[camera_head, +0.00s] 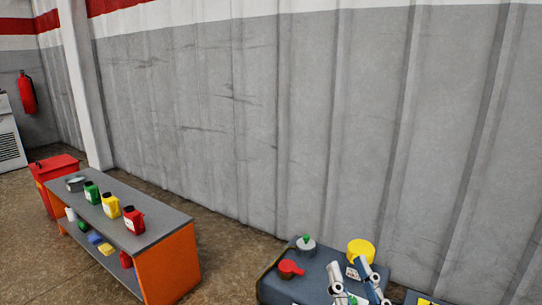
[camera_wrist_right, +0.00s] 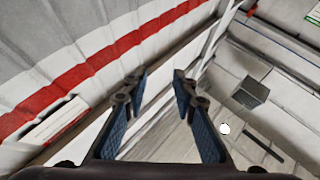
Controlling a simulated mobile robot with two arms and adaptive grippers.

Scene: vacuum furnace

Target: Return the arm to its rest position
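My right gripper (camera_wrist_right: 158,88) shows in the right wrist view with its two blue-padded fingers apart and nothing between them. That view looks up past the fingers at a wall with a red stripe and the ceiling. My left gripper is in neither view.
The grey unit carries a red part (camera_head: 290,268), a green-topped part (camera_head: 306,244) and a yellow round part (camera_head: 361,250). An orange-sided bench (camera_head: 168,230) with several bottles stands left, beside a red bin (camera_head: 52,170). Floor between bench and unit is clear.

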